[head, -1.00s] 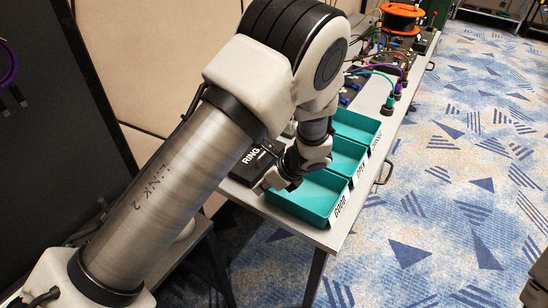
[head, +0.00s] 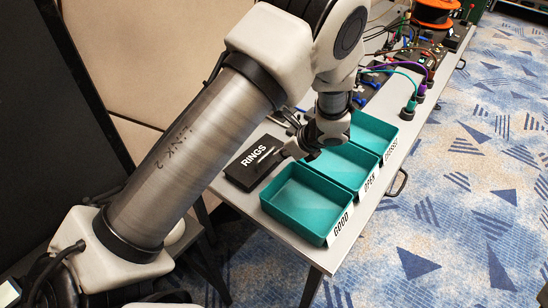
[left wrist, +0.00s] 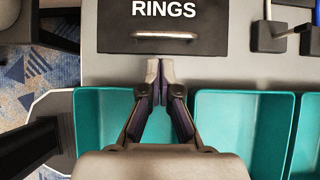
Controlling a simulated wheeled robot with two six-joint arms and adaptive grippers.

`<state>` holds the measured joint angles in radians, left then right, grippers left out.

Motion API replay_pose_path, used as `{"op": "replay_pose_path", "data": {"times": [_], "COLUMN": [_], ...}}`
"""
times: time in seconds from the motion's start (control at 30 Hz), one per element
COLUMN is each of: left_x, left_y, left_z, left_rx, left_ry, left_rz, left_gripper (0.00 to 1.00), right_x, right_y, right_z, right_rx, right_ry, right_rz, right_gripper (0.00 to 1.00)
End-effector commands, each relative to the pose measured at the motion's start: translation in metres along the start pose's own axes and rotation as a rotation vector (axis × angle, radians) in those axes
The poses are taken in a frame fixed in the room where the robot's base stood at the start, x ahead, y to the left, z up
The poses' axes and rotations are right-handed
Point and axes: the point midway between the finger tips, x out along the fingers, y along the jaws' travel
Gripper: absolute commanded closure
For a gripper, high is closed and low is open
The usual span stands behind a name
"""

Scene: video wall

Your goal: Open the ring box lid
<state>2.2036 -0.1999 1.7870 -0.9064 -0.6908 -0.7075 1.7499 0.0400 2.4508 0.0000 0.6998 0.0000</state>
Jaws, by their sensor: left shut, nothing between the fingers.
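The ring box (head: 256,161) is a flat black box marked RINGS, lying on the table at the left of the teal trays. Its lid looks shut. In the left wrist view the box (left wrist: 220,38) fills the top middle, with a silver bar handle (left wrist: 165,36) near its front edge. My left gripper (left wrist: 160,64) is shut and empty, its fingertips just short of the box's front edge and in line with the handle. In the head view the left gripper (head: 300,152) hangs beside the box, near the trays. My right gripper is not in view.
Teal trays stand along the table edge: GOOD (head: 303,202), OPEN (head: 350,166) and a third (head: 375,133) behind. Cables and plugs (head: 405,85) and an orange spool (head: 436,8) sit farther back. Blue patterned carpet (head: 470,200) lies to the right.

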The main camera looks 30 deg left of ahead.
Motion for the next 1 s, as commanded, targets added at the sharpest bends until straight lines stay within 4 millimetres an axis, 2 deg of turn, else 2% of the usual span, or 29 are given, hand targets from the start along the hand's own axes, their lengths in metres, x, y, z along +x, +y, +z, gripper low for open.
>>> {"op": "replay_pose_path", "data": {"times": [0.1, 0.3, 0.73, 1.0], "left_x": [0.026, 0.050, 0.052, 0.048], "left_y": [0.001, 0.000, 0.000, 0.000], "left_z": [-0.001, -0.001, 0.000, 0.006], "left_rx": [0.000, 0.000, 0.000, 0.000], "left_ry": [0.003, 0.002, 0.003, 0.047], "left_rz": [0.003, 0.000, -0.001, -0.001], "left_gripper": [1.00, 1.00, 1.00, 1.00], "right_x": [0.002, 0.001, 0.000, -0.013], "right_y": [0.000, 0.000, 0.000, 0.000], "right_z": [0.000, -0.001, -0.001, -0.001], "right_rx": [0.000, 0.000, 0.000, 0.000], "right_ry": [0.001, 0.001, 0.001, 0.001], "right_rz": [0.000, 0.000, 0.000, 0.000], "right_gripper": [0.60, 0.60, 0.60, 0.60]}}
